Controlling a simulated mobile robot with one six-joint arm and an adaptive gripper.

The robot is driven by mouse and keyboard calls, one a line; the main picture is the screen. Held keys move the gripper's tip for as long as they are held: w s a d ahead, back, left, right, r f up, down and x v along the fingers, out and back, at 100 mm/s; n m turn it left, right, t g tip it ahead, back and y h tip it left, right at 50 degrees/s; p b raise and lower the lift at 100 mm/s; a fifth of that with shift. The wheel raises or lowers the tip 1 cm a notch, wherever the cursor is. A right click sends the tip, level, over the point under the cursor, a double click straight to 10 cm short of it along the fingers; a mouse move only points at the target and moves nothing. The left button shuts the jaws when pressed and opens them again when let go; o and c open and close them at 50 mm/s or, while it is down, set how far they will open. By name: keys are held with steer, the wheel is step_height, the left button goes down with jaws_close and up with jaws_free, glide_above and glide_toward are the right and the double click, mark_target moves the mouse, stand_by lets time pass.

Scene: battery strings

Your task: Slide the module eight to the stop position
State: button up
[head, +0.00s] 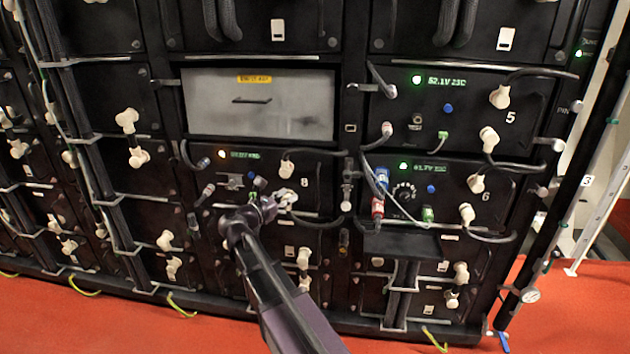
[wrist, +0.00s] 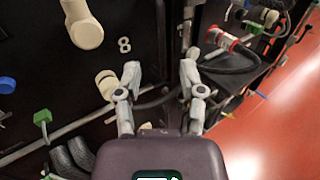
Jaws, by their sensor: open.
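Module eight (head: 237,192) is a black-faced unit in the rack with an orange light and a green readout. Its white number 8 also shows on the dark module face (wrist: 140,45) in the wrist view. White plugs sit on its right side, one upper plug (wrist: 84,28) and one lower plug (wrist: 106,82). My gripper (wrist: 160,72) is open, its two fingers apart in front of the module's right edge, with the left finger close to the lower plug. In the head view my gripper (head: 278,203) covers part of the module's lower right. Contact cannot be told.
A grey panel (head: 258,118) with a yellow label sits above module eight. Module six (head: 450,190) with cables is at right. A red-ended connector (wrist: 222,38) and black cable lie right of my fingers. Red floor (head: 110,318) runs along the rack front.

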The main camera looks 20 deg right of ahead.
steer(key=x, duration=1.3)
steer(key=shift+d, duration=0.1)
